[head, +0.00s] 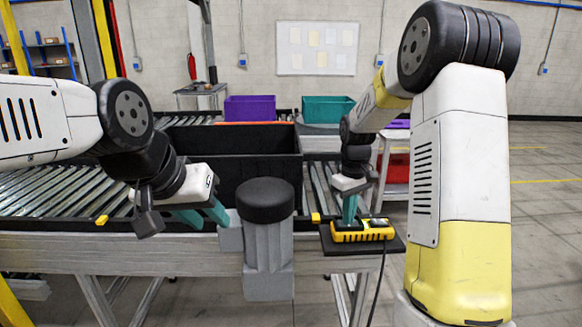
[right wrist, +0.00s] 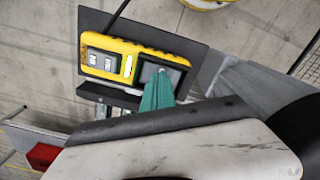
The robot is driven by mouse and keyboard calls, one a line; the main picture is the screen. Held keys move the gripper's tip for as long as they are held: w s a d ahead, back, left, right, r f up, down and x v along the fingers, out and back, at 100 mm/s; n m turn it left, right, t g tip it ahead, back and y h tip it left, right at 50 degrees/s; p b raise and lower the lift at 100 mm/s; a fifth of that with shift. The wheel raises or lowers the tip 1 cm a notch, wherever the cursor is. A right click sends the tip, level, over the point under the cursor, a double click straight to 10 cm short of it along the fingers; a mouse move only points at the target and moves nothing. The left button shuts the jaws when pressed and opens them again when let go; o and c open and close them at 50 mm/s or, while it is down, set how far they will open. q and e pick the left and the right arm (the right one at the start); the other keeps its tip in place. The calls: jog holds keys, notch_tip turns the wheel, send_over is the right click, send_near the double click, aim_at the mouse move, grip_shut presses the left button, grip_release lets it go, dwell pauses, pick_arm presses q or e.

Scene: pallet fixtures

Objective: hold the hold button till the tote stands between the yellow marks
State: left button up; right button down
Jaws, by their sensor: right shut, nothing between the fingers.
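A yellow button box (head: 362,231) sits on a dark plate at the conveyor's front right; it also shows in the right wrist view (right wrist: 105,60). My right gripper (head: 350,220) is shut and empty. Its teal fingertips (right wrist: 158,80) are over a dark square on the box's end; whether they press it I cannot tell. The black tote (head: 225,142) stands on the rollers. In the picture it lies between the left yellow mark (head: 102,220) and the right yellow mark (head: 316,217), closer to the right one. My left arm hides its front left corner. My left gripper (head: 205,215) is open before it.
A grey post with a black cap (head: 266,200) stands at the conveyor's front and covers part of the tote. A purple bin (head: 250,108) and a teal bin (head: 327,109) stand behind. A cable hangs from the button box. Rollers (head: 60,192) are bare at left.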

notch_tip(320, 180, up, 7)
jog(key=shift+f, duration=0.2)
jog(key=shift+r, duration=0.2)
jog(key=s+a+r+m+t+y, duration=0.1)
jog(key=s+r+m+t, duration=0.2)
jog(key=s, duration=0.9)
jog(key=s+a+r+m+t+y, duration=0.1)
jog(key=s+r, duration=0.4)
jog(key=s, duration=0.7)
jog(key=shift+s+r+m+t, duration=0.15)
jog(key=shift+r+m+t, duration=0.25)
jog(key=shift+m+t, duration=0.6)
jog(key=shift+a, duration=0.1)
